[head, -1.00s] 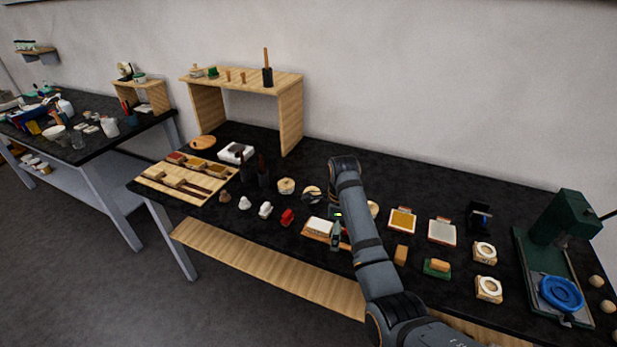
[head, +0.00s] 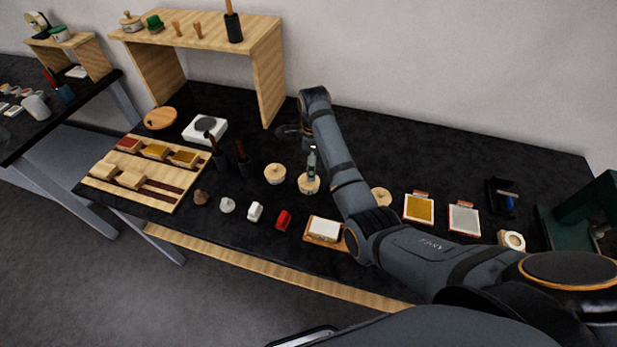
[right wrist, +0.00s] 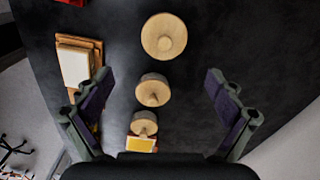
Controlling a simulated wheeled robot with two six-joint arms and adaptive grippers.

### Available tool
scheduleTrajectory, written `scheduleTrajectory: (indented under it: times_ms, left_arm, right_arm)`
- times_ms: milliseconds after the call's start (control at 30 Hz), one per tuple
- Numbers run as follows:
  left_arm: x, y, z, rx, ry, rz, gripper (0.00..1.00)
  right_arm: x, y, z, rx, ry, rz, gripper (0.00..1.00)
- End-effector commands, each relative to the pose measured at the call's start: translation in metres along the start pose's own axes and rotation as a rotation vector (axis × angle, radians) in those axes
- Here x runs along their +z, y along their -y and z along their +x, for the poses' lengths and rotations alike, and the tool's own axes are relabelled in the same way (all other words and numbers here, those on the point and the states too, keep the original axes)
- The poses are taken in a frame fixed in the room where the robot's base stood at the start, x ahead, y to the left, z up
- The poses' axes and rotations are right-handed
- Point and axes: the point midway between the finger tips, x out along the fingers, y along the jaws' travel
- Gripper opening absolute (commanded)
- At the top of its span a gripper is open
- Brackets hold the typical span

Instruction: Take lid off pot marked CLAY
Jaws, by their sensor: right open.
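Three round pale wooden lidded pots stand in a row on the black table: the left pot (head: 275,173), the middle pot (head: 310,187) and the right pot (head: 380,196). The right wrist view shows them from above as the top one (right wrist: 164,37), the middle one (right wrist: 153,90) and the lower one (right wrist: 144,124), each with a knob. No CLAY marking is readable. My right gripper (head: 311,162) is open above the middle pot; in the right wrist view its fingers (right wrist: 158,100) are spread wide on either side, with nothing held. My left gripper is out of view.
A white block on a wooden tray (head: 323,228) and a red block (head: 283,220) lie in front of the pots. Yellow (head: 419,208) and grey (head: 464,218) framed pads lie to the right. A wooden shelf (head: 268,85) stands behind left.

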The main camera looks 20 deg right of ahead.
Motion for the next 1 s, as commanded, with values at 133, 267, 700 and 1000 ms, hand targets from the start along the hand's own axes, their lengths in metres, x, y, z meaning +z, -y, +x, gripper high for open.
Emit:
scheduleTrajectory:
  times_ms: [133, 267, 700, 1000]
  left_arm:
    - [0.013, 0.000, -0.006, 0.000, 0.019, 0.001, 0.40]
    - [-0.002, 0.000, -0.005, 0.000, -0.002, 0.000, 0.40]
    - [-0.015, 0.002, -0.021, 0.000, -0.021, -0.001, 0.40]
    - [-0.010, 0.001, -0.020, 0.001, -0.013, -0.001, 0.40]
  right_arm:
    - [0.000, 0.000, 0.019, 0.001, -0.001, 0.000, 0.94]
    - [0.000, 0.000, 0.023, -0.001, 0.000, 0.000, 0.94]
    - [0.007, -0.002, 0.075, 0.000, 0.000, 0.000, 0.94]
    - [0.007, -0.002, 0.075, -0.001, 0.000, 0.000, 0.79]
